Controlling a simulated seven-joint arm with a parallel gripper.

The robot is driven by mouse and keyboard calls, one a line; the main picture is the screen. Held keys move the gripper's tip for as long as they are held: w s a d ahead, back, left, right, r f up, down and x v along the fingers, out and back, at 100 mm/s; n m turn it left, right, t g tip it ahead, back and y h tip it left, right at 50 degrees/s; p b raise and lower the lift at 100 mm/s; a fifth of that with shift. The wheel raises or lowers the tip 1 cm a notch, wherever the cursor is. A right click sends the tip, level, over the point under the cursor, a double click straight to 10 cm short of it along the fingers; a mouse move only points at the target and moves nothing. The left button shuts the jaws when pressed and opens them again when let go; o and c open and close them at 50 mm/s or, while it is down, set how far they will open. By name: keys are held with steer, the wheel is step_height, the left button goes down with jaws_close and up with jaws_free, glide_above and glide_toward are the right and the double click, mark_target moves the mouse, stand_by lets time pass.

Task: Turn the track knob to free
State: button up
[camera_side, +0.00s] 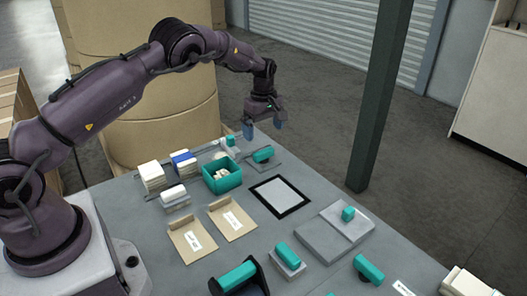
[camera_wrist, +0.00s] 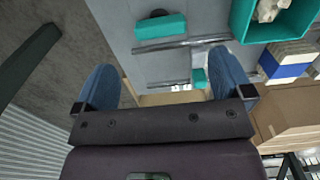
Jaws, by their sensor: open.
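No label in view says which piece is the track knob. At the far edge of the grey table, a teal bar-shaped handle (camera_side: 264,154) sits on a small plate; it also shows in the wrist view (camera_wrist: 160,27) with a dark round part beside it. A smaller teal block (camera_side: 230,141) stands to its left by a thin metal rail, and it shows in the wrist view (camera_wrist: 199,78) partly behind a finger. My gripper (camera_side: 263,128) is open and empty, with blue fingers, above the far table edge. In the wrist view my gripper (camera_wrist: 163,62) straddles the metal rail (camera_wrist: 182,44) without visible contact.
A teal bin (camera_side: 222,184) with pale scraps stands left of the handle. A black-framed pale panel (camera_side: 280,196), several other teal-handled fixtures, brown cards (camera_side: 232,219) and stacked blocks cover the table. A dark green post (camera_side: 380,95) rises behind the table. Large kraft rolls (camera_side: 140,90) stand behind my arm.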

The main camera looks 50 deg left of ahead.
mark_target(264, 151)
step_height(264, 151, down, 8)
steer(key=shift+f, duration=0.15)
stand_by(0.3)
steer(key=c, duration=0.9)
